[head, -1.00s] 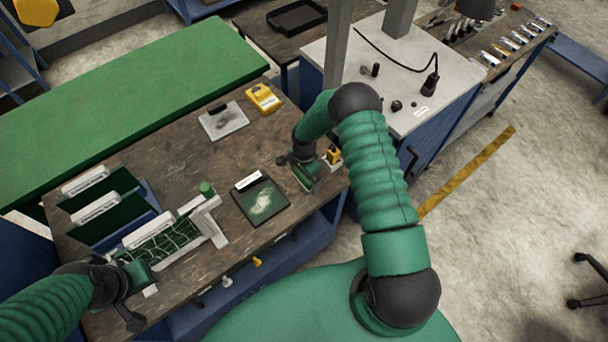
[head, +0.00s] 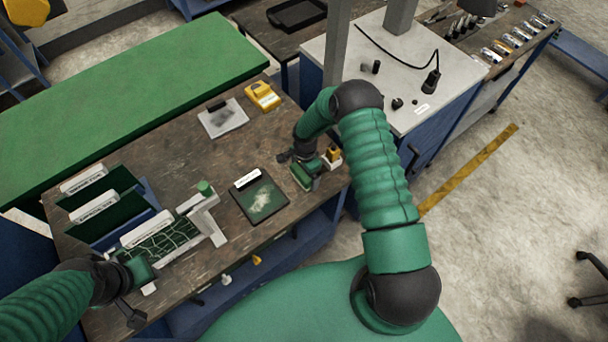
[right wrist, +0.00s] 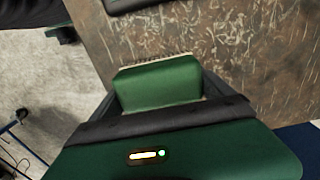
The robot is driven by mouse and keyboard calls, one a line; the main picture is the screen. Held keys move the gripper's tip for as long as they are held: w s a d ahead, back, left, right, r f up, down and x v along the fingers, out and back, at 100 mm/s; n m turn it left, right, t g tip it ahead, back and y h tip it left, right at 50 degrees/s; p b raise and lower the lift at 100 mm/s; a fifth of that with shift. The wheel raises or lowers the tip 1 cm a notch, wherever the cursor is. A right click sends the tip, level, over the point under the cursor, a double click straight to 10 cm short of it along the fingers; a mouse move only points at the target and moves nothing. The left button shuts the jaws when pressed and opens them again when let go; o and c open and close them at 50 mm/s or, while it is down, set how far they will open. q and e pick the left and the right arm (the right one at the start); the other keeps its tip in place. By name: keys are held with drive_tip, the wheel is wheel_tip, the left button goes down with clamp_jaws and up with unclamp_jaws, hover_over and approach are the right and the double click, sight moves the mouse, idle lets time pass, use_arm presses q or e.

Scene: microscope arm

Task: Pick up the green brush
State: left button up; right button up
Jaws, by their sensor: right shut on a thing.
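The green brush (right wrist: 158,82) shows in the right wrist view as a smooth green block with a thin pale edge at its far side. My right gripper (head: 304,176) is shut on it, with a dark finger on each side of the block. In the head view they are low over the right end of the wooden table, and the arm partly hides them. I cannot tell whether the brush touches the table. My left gripper (head: 138,274) is by the white fixture (head: 208,222) at the table's front left. Its fingers are too unclear to judge.
A dark green mat with pale debris (head: 260,199) lies left of my right gripper. A small yellow item on a white base (head: 332,156) stands close to its right. Green racks (head: 98,205), a yellow device (head: 263,96) and a grey plate (head: 223,118) are on the table.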

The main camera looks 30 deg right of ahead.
drive_tip(key=shift+d+r, duration=0.15)
drive_tip(key=shift+r, duration=0.1)
wheel_tip(320, 180, up, 2)
drive_tip(key=shift+d+r+b, duration=0.15)
drive_tip(key=shift+b, duration=0.8)
drive_tip(key=s+a+r+b, duration=0.1)
drive_tip(key=s+a+b, duration=0.3)
drive_tip(key=s, duration=1)
drive_tip(key=a, duration=0.3)
drive_tip(key=shift+s+a+r, duration=0.15)
drive_tip(key=shift+s+r, duration=0.1)
drive_tip(key=shift+r, duration=0.1)
